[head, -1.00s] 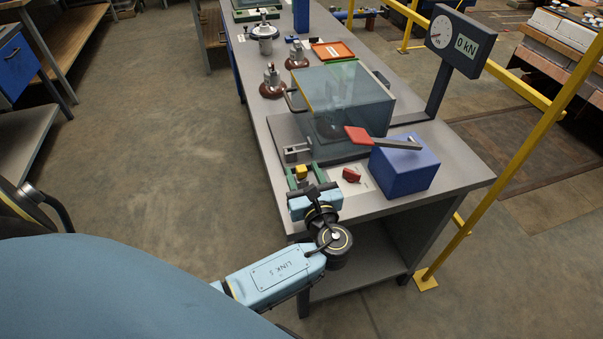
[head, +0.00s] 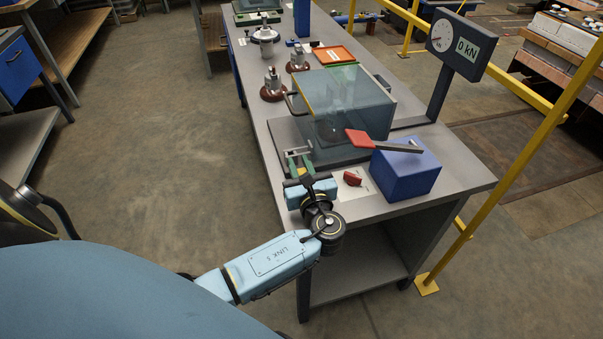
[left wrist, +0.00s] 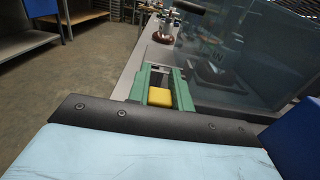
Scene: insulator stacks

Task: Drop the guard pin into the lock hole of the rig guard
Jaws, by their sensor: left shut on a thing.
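My left gripper (head: 300,164) has green fingers and is at the near left corner of the rig guard (head: 350,90), a clear box with a handle, lowered over the rig. In the left wrist view the fingers (left wrist: 160,80) are shut on a yellow block, the head of the guard pin (left wrist: 159,97). The pin's shank is hidden. The fingertips are over or right beside the small grey lock bracket (head: 297,151) at the guard's corner. The lock hole is hidden, and I cannot tell whether the pin is in it. My right gripper is not in view.
A blue box (head: 405,176) with a red-handled lever (head: 358,137) stands right of the gripper. A red piece (head: 352,178) lies on a white card between them. Brown insulators (head: 272,86) stand behind. A gauge (head: 460,46) reads 0 kN.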

